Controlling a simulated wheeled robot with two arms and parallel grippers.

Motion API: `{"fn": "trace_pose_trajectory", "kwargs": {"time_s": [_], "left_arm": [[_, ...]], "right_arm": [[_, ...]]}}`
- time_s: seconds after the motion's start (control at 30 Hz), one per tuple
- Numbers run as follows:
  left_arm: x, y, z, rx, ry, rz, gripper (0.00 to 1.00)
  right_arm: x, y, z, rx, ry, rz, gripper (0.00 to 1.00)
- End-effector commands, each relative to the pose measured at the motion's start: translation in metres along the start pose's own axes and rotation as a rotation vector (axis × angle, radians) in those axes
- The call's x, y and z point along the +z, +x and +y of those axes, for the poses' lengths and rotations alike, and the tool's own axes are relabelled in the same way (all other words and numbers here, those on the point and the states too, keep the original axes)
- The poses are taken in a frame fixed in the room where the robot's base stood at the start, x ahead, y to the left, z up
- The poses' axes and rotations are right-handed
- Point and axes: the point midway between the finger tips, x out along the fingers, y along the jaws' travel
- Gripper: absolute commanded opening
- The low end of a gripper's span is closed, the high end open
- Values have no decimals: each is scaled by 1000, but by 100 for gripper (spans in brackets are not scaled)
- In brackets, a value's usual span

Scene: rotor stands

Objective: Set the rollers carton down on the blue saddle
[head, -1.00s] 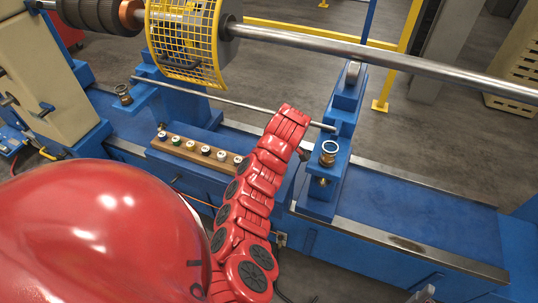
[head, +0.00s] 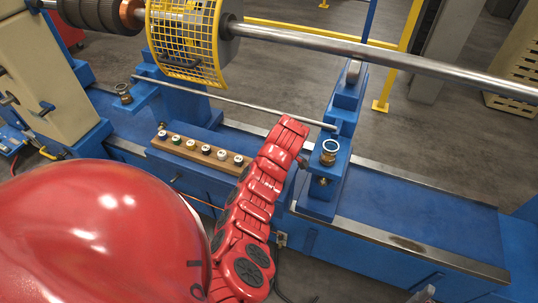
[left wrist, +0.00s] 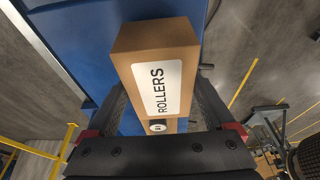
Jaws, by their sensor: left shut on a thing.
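The rollers carton (left wrist: 160,60) is a brown box with a white label reading ROLLERS, in the left wrist view. My left gripper (left wrist: 158,115) is shut on it, with a dark finger along each side. In the head view my red arm hides the gripper and carton. The blue saddle (head: 214,134) appears to be the blue block on the bench with a wooden strip along its front. A blue surface (left wrist: 70,40) shows behind the carton in the wrist view. I cannot tell whether the carton touches it. My right gripper is not in view.
The wooden strip (head: 198,151) holds several small rollers. A blue stand (head: 322,185) with a copper-coloured ring fitting (head: 329,152) is right of my arm. A thin rod (head: 235,103) and a thick shaft (head: 380,60) with a yellow mesh guard (head: 187,45) cross behind.

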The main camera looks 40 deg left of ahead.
Motion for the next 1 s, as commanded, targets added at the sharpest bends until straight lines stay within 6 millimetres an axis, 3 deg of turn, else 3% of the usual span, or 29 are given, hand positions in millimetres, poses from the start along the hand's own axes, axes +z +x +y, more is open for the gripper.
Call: {"fn": "trace_pose_trajectory", "kwargs": {"time_s": [0.03,0.07,0.1,0.33,0.47,0.97,1.0], "left_arm": [[2,2,-2,-7,5,-1,10],[2,2,-2,-7,6,-2,93],[2,3,-2,-8,6,-2,100],[3,3,-3,-10,8,-3,100],[0,-7,-3,-9,9,-3,100],[-1,-108,-1,-3,6,-4,100],[-4,-117,-1,-4,5,-3,100]], "right_arm": [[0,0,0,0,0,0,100],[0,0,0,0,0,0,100],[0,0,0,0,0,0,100],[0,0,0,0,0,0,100],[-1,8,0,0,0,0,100],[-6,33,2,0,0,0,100],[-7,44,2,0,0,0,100]]}}
